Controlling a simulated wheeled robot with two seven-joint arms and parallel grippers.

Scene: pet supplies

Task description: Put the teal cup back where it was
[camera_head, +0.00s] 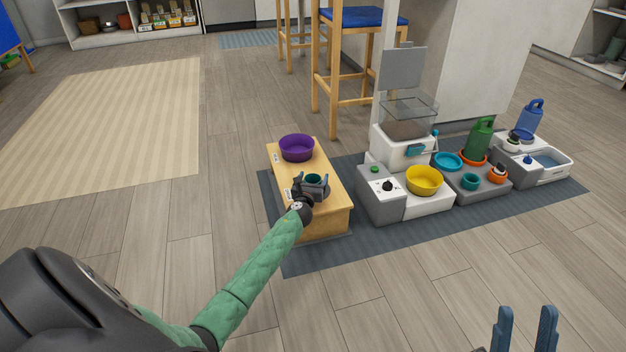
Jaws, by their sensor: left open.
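A small teal cup (314,178) stands on the wooden bench (329,222), near its front half. My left gripper (316,187) is open at the cup, with its fingers around or just beside it; the gripper hides part of the cup. A second teal cup (470,181) stands on the grey tray (482,192) to the right. My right gripper (525,330) is at the bottom right edge, its two blue fingers apart and nothing seen between them.
A purple bowl (297,148) sits at the bench's far end. A white feeder (397,150) with a yellow bowl (424,180) stands right of the bench. A blue bowl (447,161), green bottle (481,140) and blue bottle (529,119) are further right. The front floor is clear.

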